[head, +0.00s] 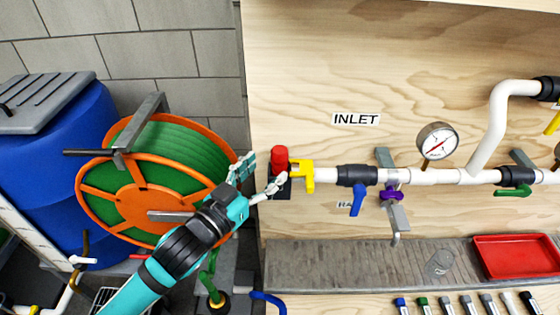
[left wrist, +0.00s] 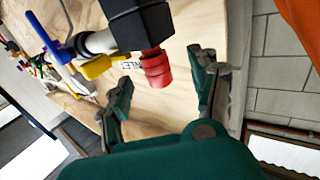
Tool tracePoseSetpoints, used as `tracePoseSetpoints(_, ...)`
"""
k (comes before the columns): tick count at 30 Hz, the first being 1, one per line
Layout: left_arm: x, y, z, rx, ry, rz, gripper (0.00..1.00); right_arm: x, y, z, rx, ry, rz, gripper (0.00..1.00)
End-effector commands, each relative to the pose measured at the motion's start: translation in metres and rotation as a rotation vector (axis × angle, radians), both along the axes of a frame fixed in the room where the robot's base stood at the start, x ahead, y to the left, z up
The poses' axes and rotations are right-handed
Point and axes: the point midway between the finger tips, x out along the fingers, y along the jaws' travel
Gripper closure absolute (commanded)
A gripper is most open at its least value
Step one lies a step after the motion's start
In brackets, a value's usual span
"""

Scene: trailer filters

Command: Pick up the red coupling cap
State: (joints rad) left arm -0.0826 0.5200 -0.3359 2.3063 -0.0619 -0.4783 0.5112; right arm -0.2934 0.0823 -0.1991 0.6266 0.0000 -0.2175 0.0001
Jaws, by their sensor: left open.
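The red coupling cap (head: 280,158) stands on a dark block at the left end of the white pipe, beside a yellow fitting (head: 303,175). In the left wrist view the red cap (left wrist: 155,68) shows on the end of the black block (left wrist: 137,25). My left gripper (head: 262,174) is open, its fingers just left of the cap in the head view. In the left wrist view the open left gripper (left wrist: 163,88) has one finger on each side of the cap, with gaps showing. My right gripper is not in view.
The white pipe (head: 435,176) runs right with a blue valve handle (head: 357,198), a purple knob (head: 390,196) and a gauge (head: 437,141). An orange hose reel (head: 138,197) and blue barrel (head: 45,140) stand left. A red tray (head: 517,257) lies on the shelf.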

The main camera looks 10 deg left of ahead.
Motion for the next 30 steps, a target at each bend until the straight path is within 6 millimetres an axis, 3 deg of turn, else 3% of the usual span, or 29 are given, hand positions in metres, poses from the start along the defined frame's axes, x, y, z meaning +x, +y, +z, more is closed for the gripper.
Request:
tracePoseSetpoints(12,0.043,-0.024,0.001,0.001,-0.001,0.001,0.38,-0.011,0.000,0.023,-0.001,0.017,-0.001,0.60)
tracePoseSetpoints(21,0.048,-0.026,-0.002,0.000,0.000,0.000,0.38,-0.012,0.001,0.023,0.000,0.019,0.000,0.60)
tracePoseSetpoints(30,0.047,-0.026,-0.002,0.000,0.000,0.000,0.76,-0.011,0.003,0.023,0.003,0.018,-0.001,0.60)
